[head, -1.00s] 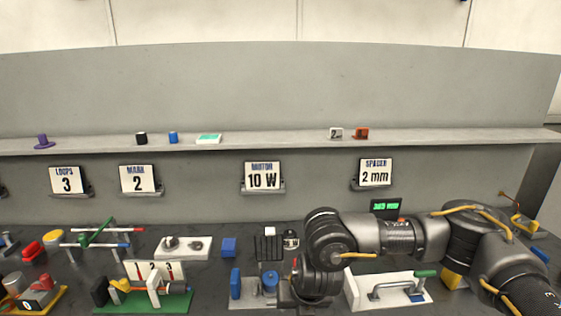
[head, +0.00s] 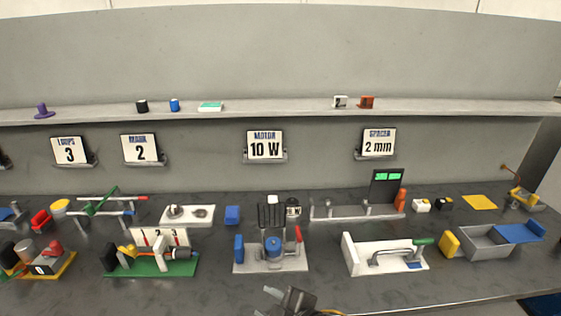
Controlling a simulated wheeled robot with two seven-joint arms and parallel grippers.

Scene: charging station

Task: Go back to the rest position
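My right gripper (head: 288,298) shows at the bottom edge of the head view, in front of the grey fixture with the blue cylinder (head: 272,248). It is apart from the fixtures and I see nothing held in it. Its fingers are small and partly cut off, so I cannot tell whether it is open or shut. Most of the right arm is outside the view. My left gripper is not in view.
The bench holds a green fixture (head: 150,269), a white fixture with a green-handled lever (head: 352,258), a grey tray (head: 478,247) and a small screen (head: 387,184). A shelf (head: 270,109) with small parts runs behind. The front strip of bench is mostly bare.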

